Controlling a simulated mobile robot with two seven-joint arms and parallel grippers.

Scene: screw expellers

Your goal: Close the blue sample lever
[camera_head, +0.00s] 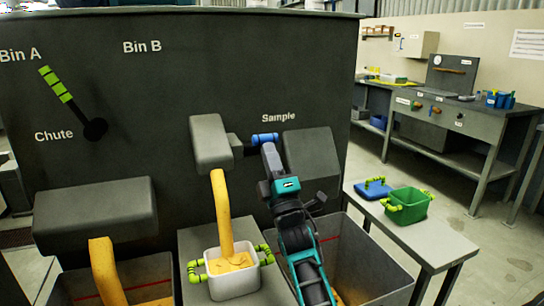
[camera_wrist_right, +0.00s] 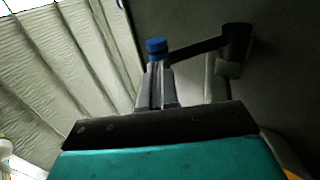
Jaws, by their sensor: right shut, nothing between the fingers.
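The blue sample lever (camera_head: 264,138) sticks out to the right of the grey sample spout (camera_head: 211,143), below the "Sample" label. My right gripper (camera_head: 270,157) is shut and empty, with its fingertips right at the blue handle. In the right wrist view the blue handle (camera_wrist_right: 156,46) shows just beyond the tips of the shut fingers (camera_wrist_right: 156,78), and a dark arm runs from it to the right. I cannot tell whether the fingers touch it. Yellow material pours from the spout into a white container (camera_head: 234,283) with green handles. My left gripper is not in view.
A lever with a green grip (camera_head: 56,84) points up left between "Bin A" and "Chute". Another grey spout (camera_head: 93,211) pours yellow material into a bin at lower left. A green basket (camera_head: 407,206) and a blue lid (camera_head: 373,189) sit on the right bench (camera_head: 432,245).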

